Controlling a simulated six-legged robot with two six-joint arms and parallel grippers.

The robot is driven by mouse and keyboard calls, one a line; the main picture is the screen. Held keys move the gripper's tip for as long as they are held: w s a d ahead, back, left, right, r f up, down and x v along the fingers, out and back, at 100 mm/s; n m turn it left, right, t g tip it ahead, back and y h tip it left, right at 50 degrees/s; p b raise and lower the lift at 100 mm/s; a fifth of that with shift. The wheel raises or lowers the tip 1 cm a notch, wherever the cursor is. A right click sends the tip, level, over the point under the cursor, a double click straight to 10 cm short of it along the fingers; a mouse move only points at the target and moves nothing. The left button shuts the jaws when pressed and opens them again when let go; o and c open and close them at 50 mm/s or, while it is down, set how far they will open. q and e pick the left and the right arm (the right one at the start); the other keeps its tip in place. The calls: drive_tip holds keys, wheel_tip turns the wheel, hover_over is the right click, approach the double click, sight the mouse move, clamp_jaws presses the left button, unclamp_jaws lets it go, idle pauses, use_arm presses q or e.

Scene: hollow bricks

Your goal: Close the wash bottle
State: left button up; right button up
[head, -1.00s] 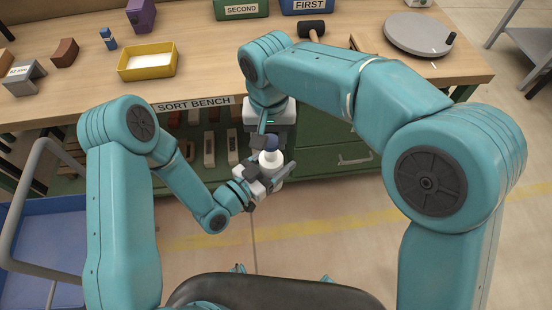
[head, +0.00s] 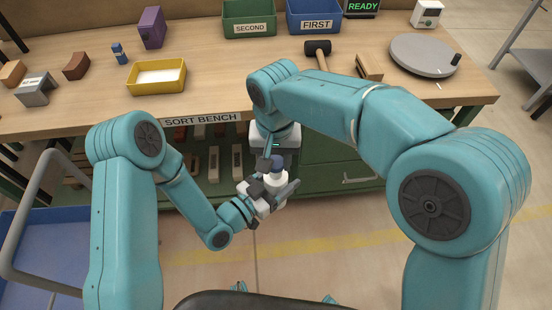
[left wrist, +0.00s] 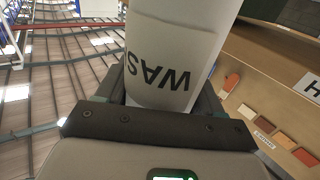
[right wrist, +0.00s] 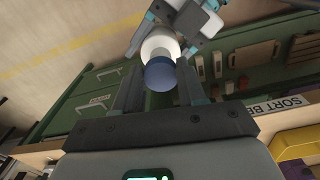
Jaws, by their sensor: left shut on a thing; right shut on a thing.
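The white wash bottle (head: 276,181) stands roughly upright in front of the bench, in the air. My left gripper (head: 266,192) is shut on its body; the left wrist view shows the bottle (left wrist: 175,45) with the letters "WAS" between the jaws. The dark blue cap (head: 277,162) is at the bottle's top. My right gripper (head: 276,153) is above it and shut on the cap; in the right wrist view the cap (right wrist: 160,75) lies between the fingers, in line with the bottle (right wrist: 160,44). I cannot tell whether the cap is seated.
The sort bench (head: 215,95) is behind the grippers. On it are a yellow tray (head: 157,89), a mallet (head: 318,50), a grey turntable (head: 422,57), a green bin (head: 249,30), a blue bin (head: 313,27) and several bricks. A blue cart (head: 35,260) stands at the left.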

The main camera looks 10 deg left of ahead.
sight(276, 187)
drive_tip(key=shift+f, duration=0.85)
drive_tip(key=shift+f, duration=0.55)
drive_tip(key=m, duration=0.5)
drive_tip(key=shift+a+m, duration=0.15)
drive_tip(key=shift+m, duration=0.15)
drive_tip(key=m, duration=0.5)
drive_tip(key=shift+w+a, duration=0.1)
drive_tip(key=m, duration=0.2)
drive_tip(key=shift+w+m, duration=0.1)
drive_tip(key=shift+m, duration=0.3)
drive_tip(key=m, duration=0.5)
drive_tip(key=shift+w, duration=0.1)
drive_tip(key=m, duration=0.4)
drive_tip(key=shift+w+m, duration=0.1)
drive_tip(key=shift+m, duration=0.3)
drive_tip(key=m, duration=0.2)
drive_tip(key=shift+m, duration=0.4)
